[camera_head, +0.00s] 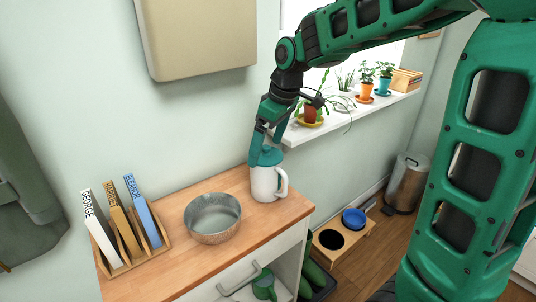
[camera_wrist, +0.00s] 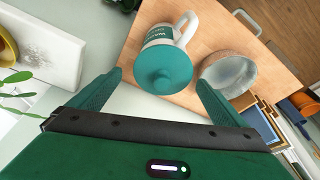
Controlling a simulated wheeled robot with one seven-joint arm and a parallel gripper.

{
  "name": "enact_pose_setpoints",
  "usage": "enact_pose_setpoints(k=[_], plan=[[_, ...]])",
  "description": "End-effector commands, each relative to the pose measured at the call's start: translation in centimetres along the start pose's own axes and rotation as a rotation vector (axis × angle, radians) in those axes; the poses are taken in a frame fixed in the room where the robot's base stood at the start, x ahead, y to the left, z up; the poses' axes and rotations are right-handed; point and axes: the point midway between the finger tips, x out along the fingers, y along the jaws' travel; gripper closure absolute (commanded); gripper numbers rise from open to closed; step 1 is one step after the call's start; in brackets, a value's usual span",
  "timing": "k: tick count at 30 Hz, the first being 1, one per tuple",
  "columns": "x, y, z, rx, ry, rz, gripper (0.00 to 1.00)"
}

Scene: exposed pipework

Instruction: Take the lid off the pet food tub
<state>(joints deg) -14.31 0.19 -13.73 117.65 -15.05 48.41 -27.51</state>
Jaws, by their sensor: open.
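The pet food tub (camera_head: 265,186) is white with a side handle and stands upright near the right end of the wooden counter. Its teal lid (camera_head: 268,157) is on top. In the wrist view the tub (camera_wrist: 159,36) shows a teal printed label, and the round lid (camera_wrist: 163,68) has a small central knob. My gripper (camera_head: 265,146) is above the lid, pointing down, its fingers open and apart. In the wrist view the fingers lie to either side of the lid's near edge, with nothing held between them. Whether a finger touches the lid is unclear.
A metal bowl (camera_head: 212,218) stands left of the tub, and a wooden rack of books (camera_head: 128,225) farther left. A windowsill (camera_head: 345,118) with several potted plants is behind my arm. A feeding stand (camera_head: 340,240) and a bin (camera_head: 407,182) are on the floor at right.

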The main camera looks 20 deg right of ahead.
Motion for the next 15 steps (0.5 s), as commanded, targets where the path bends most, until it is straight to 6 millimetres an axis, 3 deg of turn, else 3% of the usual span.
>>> enact_pose_setpoints(k=[1,6,15], plan=[[-0.02,-0.01,-0.01,0.0,0.0,0.0,0.08],[-0.02,-0.01,-0.01,0.0,0.0,0.0,0.46],[-0.09,-0.02,-0.04,0.0,0.0,0.0,0.46]])
